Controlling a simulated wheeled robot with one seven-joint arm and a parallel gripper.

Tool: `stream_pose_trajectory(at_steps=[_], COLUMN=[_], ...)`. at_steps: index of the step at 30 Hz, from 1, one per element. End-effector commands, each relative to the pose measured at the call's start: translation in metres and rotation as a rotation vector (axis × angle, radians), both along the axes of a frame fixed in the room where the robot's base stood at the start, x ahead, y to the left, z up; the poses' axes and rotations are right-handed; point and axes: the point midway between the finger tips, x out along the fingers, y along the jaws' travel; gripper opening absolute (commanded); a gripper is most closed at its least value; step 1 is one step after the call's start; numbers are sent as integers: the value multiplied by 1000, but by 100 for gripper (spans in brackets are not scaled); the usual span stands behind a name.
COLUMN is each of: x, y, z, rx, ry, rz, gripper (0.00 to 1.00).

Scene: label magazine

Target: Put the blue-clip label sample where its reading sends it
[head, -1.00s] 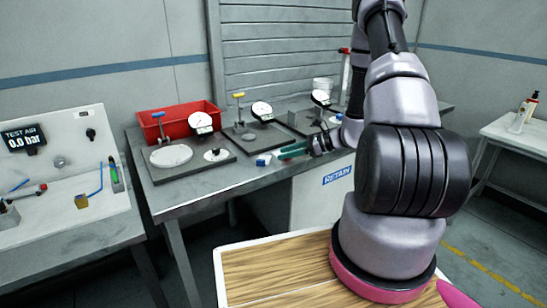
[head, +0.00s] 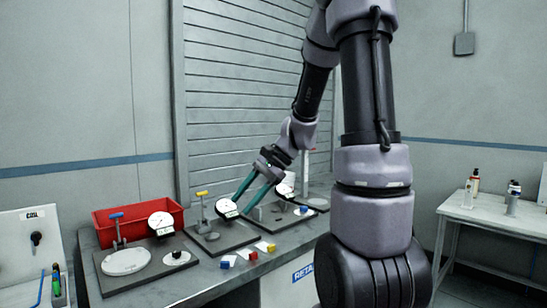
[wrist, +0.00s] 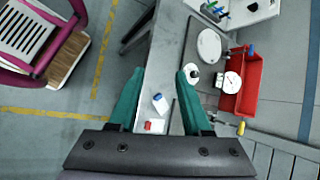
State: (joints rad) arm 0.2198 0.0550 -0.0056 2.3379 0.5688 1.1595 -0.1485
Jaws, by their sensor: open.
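The blue-clip label sample (head: 228,261) is a small white piece with a blue clip. It lies on the bare front strip of the grey bench (head: 212,283). It also shows in the wrist view (wrist: 160,103), between my fingers in the picture and beyond them in depth. My gripper (head: 242,205) is open and empty, above the bench, with its green fingers slanting down to the left. The fingers also show in the wrist view (wrist: 159,76), wide apart. No reading on the sample can be made out.
A red-clip sample (head: 252,256) and a yellow-clip one (head: 270,247) lie beside it. Dial-gauge stations on dark plates (head: 150,276) line the bench behind. A red bin (head: 124,222) stands at the back left. A RETAIN label (head: 302,273) marks the bench front. A white side table (head: 490,218) stands right.

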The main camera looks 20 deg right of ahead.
Motion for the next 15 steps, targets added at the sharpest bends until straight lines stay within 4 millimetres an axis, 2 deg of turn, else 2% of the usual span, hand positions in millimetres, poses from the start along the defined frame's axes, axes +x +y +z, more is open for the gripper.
stream_pose_trajectory(at_steps=[1, 6, 15], x=[-13, -53, -112], y=[3, 0, -17], z=[17, 59, 115], rx=[-60, -270, -596], ry=[-62, -251, -583], rz=[47, 184, 329], gripper=[49, 49, 49])
